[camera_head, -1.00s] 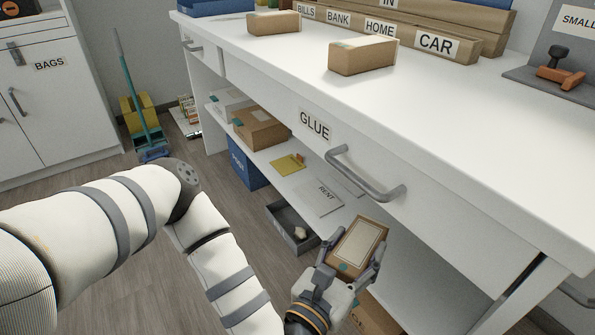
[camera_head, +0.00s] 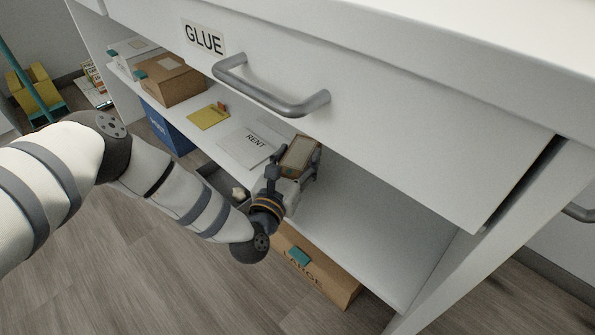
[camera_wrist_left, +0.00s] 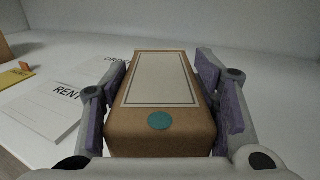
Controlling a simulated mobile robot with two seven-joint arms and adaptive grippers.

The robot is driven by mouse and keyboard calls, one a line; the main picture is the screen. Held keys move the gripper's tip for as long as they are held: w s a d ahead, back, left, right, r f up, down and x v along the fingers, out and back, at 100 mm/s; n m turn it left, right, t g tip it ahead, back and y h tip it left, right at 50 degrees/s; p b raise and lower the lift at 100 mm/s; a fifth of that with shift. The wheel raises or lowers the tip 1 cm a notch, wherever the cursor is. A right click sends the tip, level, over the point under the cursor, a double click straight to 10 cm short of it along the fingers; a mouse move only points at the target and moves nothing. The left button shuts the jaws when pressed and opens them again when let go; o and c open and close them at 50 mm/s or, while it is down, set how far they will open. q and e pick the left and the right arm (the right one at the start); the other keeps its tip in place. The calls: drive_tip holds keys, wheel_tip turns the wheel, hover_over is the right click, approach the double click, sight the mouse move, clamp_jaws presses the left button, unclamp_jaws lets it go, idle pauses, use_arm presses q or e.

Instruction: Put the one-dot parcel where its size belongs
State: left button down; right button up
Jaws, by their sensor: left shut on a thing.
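A small brown parcel (camera_head: 299,156) with a pale label is held by my left gripper (camera_head: 292,172) over the open shelf under the desk. In the left wrist view the parcel (camera_wrist_left: 155,100) lies between the two jaws (camera_wrist_left: 163,105), with one teal dot on its near end. The jaws are against its sides. A carton marked LARGE (camera_head: 310,268) with a teal patch stands on the floor below the shelf. My right gripper is not in view.
The shelf (camera_head: 370,235) is bare to the right of my gripper. RENT papers (camera_head: 254,142), a yellow note (camera_head: 208,116) and a brown box (camera_head: 172,82) lie to its left. The GLUE drawer's handle (camera_head: 270,98) juts out above. A blue bin (camera_head: 166,130) stands below.

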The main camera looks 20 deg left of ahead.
use_arm(q)
drive_tip(key=f+b, duration=0.1)
drive_tip(key=f, duration=0.2)
drive_tip(key=shift+w+a+f, duration=0.1)
drive_tip(key=shift+w+f, duration=0.1)
drive_tip(key=shift+f, duration=0.2)
drive_tip(key=c, duration=0.6)
unclamp_jaws()
drive_tip(key=shift+s+r, duration=0.25)
drive_tip(key=s+p, duration=0.1)
drive_tip(key=s, duration=0.3)
drive_tip(key=s+p, duration=0.1)
drive_tip(key=s, duration=0.2)
drive_tip(key=s+p, duration=0.1)
drive_tip(key=s, duration=0.3)
drive_tip(key=shift+s+d, duration=0.3)
drive_tip(key=shift+f, duration=0.1)
